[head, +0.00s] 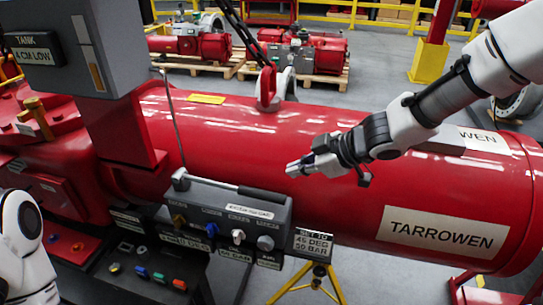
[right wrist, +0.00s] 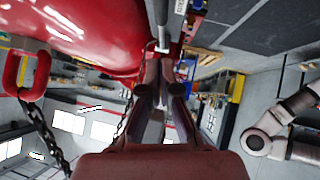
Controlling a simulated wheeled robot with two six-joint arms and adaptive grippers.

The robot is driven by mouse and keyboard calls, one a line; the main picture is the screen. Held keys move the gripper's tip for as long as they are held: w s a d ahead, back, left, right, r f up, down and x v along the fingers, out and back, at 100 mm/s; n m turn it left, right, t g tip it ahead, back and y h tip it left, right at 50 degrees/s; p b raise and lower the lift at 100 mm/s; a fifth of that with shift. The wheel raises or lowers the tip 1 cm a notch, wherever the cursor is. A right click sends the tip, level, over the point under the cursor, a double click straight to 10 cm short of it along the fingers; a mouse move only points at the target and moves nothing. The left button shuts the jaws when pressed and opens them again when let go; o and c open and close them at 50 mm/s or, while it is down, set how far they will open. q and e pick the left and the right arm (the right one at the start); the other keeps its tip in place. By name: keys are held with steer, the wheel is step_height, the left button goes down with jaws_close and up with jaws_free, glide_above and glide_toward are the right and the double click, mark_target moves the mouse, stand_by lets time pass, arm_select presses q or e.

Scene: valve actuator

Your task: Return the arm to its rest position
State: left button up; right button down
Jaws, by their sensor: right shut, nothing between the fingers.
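My right arm comes in from the upper right in the head view. Its gripper (head: 298,168) is shut and empty, in front of the red cylinder (head: 330,205) and above the right part of the grey control panel (head: 232,215). In the right wrist view the gripper's fingers (right wrist: 160,75) are together with nothing held. The red cylinder also shows in the right wrist view (right wrist: 95,30). Part of my left arm shows at the lower left of the head view; its gripper is not in view.
The control panel has a lever (head: 215,186), several knobs and a "SET TO" label plate (head: 313,243). A red lifting shackle (head: 266,88) with a chain stands on the cylinder. A grey tank box (head: 72,45) is at the left. A yellow tripod (head: 318,275) stands below.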

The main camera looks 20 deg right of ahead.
steer(key=s+a+f+m+g+b, duration=0.15)
steer(key=s+f, duration=0.35)
steer(key=f, duration=0.5)
steer(key=s+a+f+m+g+h+b, duration=0.1)
steer(key=s+f+g+b, duration=0.2)
steer(key=f, duration=0.7)
steer(key=s+a+f+m+g, duration=0.1)
steer(key=s+f+g, duration=0.1)
steer(key=s+f, duration=0.6)
steer(key=s+f+m+g+h+b, duration=0.15)
steer(key=s+f+m, duration=0.35)
steer(key=s+f, duration=0.5)
steer(key=s+d+f+m+h, duration=0.2)
steer(key=d+f+m+h, duration=0.2)
steer(key=d, duration=0.2)
steer(key=shift+s+f+t+b, duration=0.15)
steer(key=shift+f+t+b, duration=0.1)
steer(key=shift+t+b, duration=0.15)
steer(key=shift+a, duration=0.1)
